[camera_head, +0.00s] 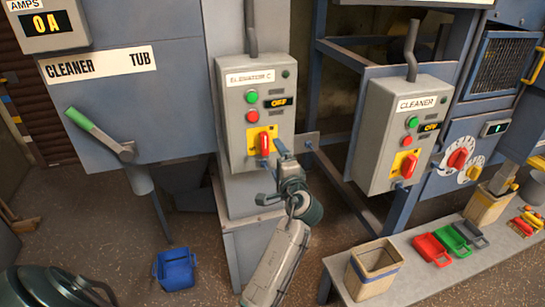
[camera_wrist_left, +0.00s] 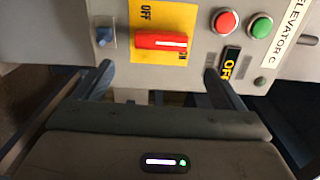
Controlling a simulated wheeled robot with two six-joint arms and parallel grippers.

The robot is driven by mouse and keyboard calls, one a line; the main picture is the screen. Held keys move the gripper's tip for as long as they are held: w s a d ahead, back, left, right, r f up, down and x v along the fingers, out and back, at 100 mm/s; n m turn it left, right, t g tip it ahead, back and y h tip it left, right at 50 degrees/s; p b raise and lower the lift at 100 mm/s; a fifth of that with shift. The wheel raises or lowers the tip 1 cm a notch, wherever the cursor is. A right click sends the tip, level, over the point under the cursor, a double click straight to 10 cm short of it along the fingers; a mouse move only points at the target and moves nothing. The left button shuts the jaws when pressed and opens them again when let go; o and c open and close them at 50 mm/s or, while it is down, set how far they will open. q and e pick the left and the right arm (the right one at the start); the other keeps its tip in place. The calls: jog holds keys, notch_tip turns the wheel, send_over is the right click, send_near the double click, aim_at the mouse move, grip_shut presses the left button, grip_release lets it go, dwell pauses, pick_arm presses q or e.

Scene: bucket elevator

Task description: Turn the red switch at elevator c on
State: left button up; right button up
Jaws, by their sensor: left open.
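The grey elevator C panel (camera_head: 235,105) carries a red switch (camera_head: 264,144) on a yellow plate, with its handle upright. Its display (camera_head: 278,102) reads OFF. In the left wrist view, turned sideways, the red switch (camera_wrist_left: 161,41) lies on the yellow plate (camera_wrist_left: 172,18), with OFF and partly covered ON markings. My left gripper (camera_head: 272,158) is open and empty, just in front of and slightly below the switch. In the left wrist view its fingers (camera_wrist_left: 158,72) stand apart on both sides of the handle's line, seemingly short of it. My right gripper is out of view.
Green (camera_head: 252,97) and red (camera_head: 253,117) buttons sit above the switch. The cleaner panel (camera_head: 390,120), with a similar red switch, stands to the right. A bench (camera_head: 415,285) with bins is at lower right. A blue bucket (camera_head: 175,270) is on the floor.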

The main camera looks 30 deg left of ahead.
pick_arm(q)
jog(key=shift+b+v, duration=0.3)
jog(key=shift+v, duration=1.15)
jog(key=shift+f, duration=0.1)
jog(key=d+f+m+h, duration=0.25)
jog(key=f+h, duration=0.35)
jog(key=f, duration=1.7)
jog(key=s+d+f+n+g+h, duration=0.15)
jog(key=s+f, duration=0.35)
jog(key=f, duration=0.6)
jog(key=s+d+f+g+h, duration=0.15)
jog(key=s+f, duration=0.35)
jog(key=f, duration=0.7)
jog(key=s+f+n+g+h, duration=0.3)
jog(key=s+f+n+g, duration=0.1)
jog(key=s+f, duration=1.35)
jog(key=s+a+f+n+g, duration=0.1)
jog(key=s+f+n, duration=0.1)
jog(key=s, duration=1.1)
jog(key=s+a+f+n+g+h, duration=0.1)
jog(key=s+f, duration=0.4)
jog(key=s, duration=0.9)
jog(key=shift+s+a+n+g, duration=0.3)
jog(key=shift+a+n+g, duration=0.4)
jog(key=shift+n, duration=0.3)
